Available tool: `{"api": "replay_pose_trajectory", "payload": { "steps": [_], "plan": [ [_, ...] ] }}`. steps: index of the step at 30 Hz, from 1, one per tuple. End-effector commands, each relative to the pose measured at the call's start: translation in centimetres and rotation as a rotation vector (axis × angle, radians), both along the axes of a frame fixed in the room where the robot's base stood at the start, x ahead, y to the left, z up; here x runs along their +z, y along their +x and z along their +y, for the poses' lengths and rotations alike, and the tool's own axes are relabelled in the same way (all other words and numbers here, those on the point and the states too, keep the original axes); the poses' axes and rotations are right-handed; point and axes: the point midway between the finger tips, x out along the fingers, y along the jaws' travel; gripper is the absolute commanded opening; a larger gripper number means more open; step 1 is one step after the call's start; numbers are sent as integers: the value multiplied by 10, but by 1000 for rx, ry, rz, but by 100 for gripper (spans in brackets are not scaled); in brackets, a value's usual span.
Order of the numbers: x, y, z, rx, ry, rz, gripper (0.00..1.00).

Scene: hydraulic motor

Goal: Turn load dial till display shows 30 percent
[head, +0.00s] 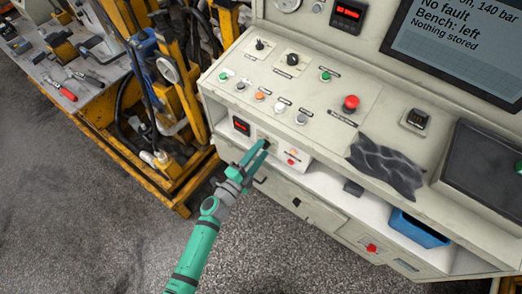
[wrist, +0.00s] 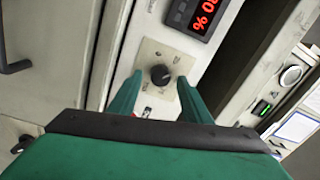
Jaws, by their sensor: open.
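The load dial (wrist: 160,75) is a black round knob on a beige plate in the wrist view. In the head view, the dial (head: 266,143) sits on the front of the bench's lower panel, partly behind my fingers. My gripper (head: 262,149) is open, its green fingertips at that panel. In the wrist view, my gripper (wrist: 159,82) has one finger on each side of the dial, with gaps showing. The red-digit display (wrist: 202,14) beside the dial is turned and cut by the frame edge; it seems to read 80 %. The display (head: 241,125) is too small to read in the head view.
A red mushroom button (head: 351,103) and several small knobs stand on the sloped panel above. A dark cloth (head: 388,165) hangs over the ledge. A blue bin (head: 418,229) is in the shelf below. Open floor (head: 100,220) lies left of my arm.

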Motion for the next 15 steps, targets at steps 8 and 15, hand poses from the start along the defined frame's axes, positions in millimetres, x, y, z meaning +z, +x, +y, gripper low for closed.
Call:
{"api": "replay_pose_trajectory", "payload": {
  "steps": [8,15],
  "plan": [
    [-2,-35,25,3,0,1,44],
    [-4,-65,45,1,1,1,44]
  ]
}}
